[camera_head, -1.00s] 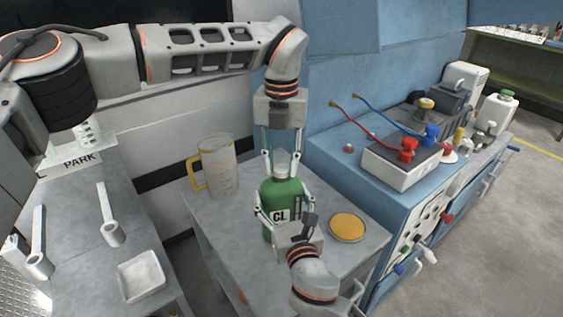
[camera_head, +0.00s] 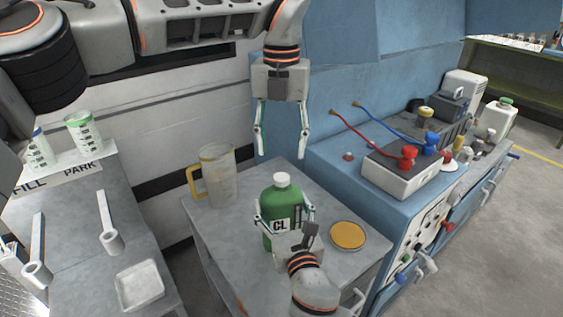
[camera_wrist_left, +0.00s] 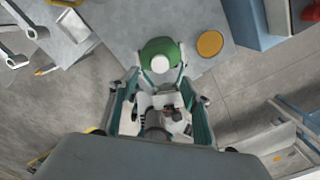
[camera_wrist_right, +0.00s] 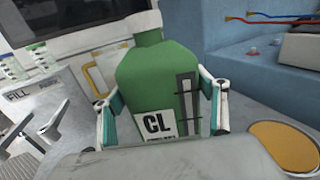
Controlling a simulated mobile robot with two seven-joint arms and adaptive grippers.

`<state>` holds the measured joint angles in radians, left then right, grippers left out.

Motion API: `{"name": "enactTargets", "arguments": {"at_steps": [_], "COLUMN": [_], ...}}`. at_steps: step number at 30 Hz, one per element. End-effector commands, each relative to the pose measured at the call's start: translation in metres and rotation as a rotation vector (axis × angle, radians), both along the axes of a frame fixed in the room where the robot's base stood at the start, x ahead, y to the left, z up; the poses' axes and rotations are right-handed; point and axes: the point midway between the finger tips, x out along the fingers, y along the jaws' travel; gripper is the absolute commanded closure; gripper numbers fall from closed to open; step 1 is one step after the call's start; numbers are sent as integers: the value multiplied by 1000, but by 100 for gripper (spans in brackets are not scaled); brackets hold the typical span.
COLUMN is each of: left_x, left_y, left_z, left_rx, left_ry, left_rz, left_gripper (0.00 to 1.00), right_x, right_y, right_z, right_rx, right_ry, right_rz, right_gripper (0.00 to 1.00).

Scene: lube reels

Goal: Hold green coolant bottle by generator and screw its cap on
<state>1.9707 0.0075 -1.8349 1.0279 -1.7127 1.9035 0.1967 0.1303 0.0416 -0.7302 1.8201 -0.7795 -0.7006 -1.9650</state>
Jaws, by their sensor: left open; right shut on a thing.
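The green coolant bottle (camera_head: 284,200), labelled CL, stands upright on the grey table. Its white cap (camera_head: 282,180) sits on its neck; it also shows from above in the left wrist view (camera_wrist_left: 160,63). How tightly it is seated I cannot tell. My right gripper (camera_head: 284,214) is shut on the bottle's body, with a finger on each side; the right wrist view shows the green body (camera_wrist_right: 155,75) between both fingers. My left gripper (camera_head: 281,150) is open and empty, above the bottle and apart from the cap.
A clear jug with a yellow handle (camera_head: 217,175) stands behind left of the bottle. A round dish with orange contents (camera_head: 348,235) lies to its right. The blue generator (camera_head: 335,165) carries a battery with red and blue clamps (camera_head: 400,165). A left bench holds a white tray (camera_head: 140,285).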

Motion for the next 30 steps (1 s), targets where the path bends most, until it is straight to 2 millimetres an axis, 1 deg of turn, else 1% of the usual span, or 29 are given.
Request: {"name": "enactTargets", "arguments": {"at_steps": [1,3,6,9,13,20,21,22,23,30], "left_x": [1,0,0,0,0,0,0,0,0,0], "left_y": [0,0,0,0,0,0,0,0,0,0], "left_z": [10,21,34,41,45,45,45,45,45,45], "left_rx": [0,1,1,0,0,0,0,0,0,0], "left_ry": [-4,-2,-2,-1,1,1,1,1,1,1], "left_rz": [1,1,1,0,0,-1,-1,-1,-1,-1], "left_gripper": [53,53,53,53,53,53,53,53,53,53], "right_x": [0,0,0,0,0,0,0,0,0,0], "right_y": [0,0,0,0,0,0,0,0,0,0], "right_z": [0,0,0,0,0,0,0,0,0,0], "right_rx": [0,0,0,0,0,0,0,0,0,0], "right_ry": [1,1,1,1,1,1,1,1,1,0], "right_rz": [0,0,0,0,0,0,0,0,0,0], "right_gripper": [88,88,88,88,88,88,18,10,9,9]}}
